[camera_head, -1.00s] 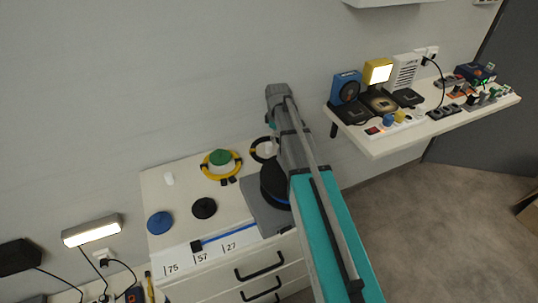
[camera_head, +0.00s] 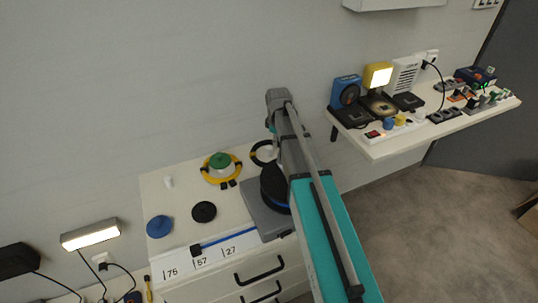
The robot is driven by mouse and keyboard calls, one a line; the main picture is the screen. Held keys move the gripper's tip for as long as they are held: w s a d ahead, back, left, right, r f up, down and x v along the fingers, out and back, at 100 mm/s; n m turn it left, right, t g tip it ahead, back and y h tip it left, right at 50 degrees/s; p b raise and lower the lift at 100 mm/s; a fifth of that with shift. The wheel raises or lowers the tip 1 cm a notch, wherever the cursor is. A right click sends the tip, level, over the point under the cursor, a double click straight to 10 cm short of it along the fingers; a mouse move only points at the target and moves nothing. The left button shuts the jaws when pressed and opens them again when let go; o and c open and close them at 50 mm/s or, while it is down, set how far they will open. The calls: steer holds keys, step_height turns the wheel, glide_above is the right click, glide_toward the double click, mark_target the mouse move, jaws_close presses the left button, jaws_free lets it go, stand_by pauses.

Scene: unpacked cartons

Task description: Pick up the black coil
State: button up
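The black coil (camera_head: 254,157) appears as a thin black ring on the far right part of the white drawer cabinet's top (camera_head: 182,188). My arm covers its right side, and a whitish object shows inside the ring. My arm rises from the lower right, bends at the upper middle and passes in front of the coil. My gripper cannot be made out behind the arm, so its state and its distance from the coil do not show.
Near the coil are a yellow ring (camera_head: 237,163) around a green-topped object (camera_head: 220,160), a black disc (camera_head: 204,212), a blue disc (camera_head: 159,227) and a large black round object (camera_head: 272,188) on a grey base (camera_head: 262,216). A crowded wall shelf (camera_head: 372,150) stands at the right.

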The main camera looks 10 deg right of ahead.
jaws_close()
steer(key=shift+r, duration=0.15)
step_height(320, 180, up, 10)
steer(key=p, duration=1)
stand_by(0.8)
step_height(320, 180, up, 22)
steer(key=p, duration=2.2)
steer(key=shift+s+f, duration=0.15)
steer(key=shift+f, duration=0.05)
